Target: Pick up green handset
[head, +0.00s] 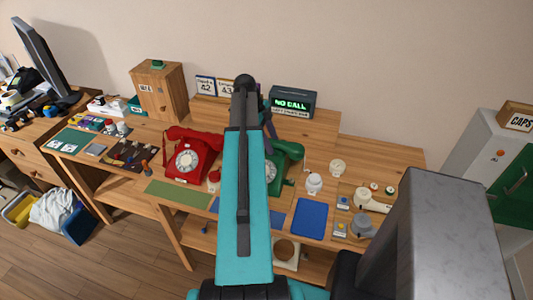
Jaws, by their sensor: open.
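A green dial phone (279,185) stands on the wooden desk, just right of my arm. Its green handset (290,150) lies across the top, and its left part is hidden behind my arm. The phone's left side and part of its dial are hidden too. My teal and dark arm rises through the middle of the head view.
A red dial phone (191,156) with its handset stands left of my arm. A "NO CALL" box (292,101) is behind the green phone. White knob-like parts (314,184) and a blue mat (309,218) lie to the right. A green mat (177,194) lies at the front left.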

